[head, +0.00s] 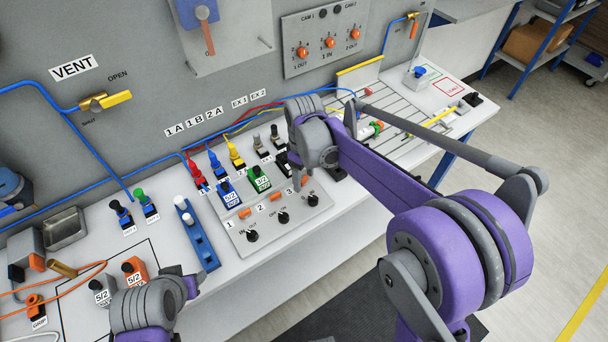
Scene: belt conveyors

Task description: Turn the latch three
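A grey panel (268,244) on the bench carries a row marked 1, 2 and 3. The black knob in the third place (312,200) sits at the panel's right end, beside the label 3. Its exact pointer angle is too small to tell. My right gripper (314,173) hangs just behind that knob, below the grey wrist. Its dark fingers look spread apart, with nothing seen between them, and it appears clear of the knob. My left gripper (184,290) is at the bottom left, mostly hidden by its own wrist, so its fingers cannot be judged.
Two similar black knobs, first (252,236) and second (283,217), sit to the left. Coloured plugs (196,174) with hoses stand behind the panel. A blue rack (197,235) stands to its left. The bench front edge and open floor lie nearer.

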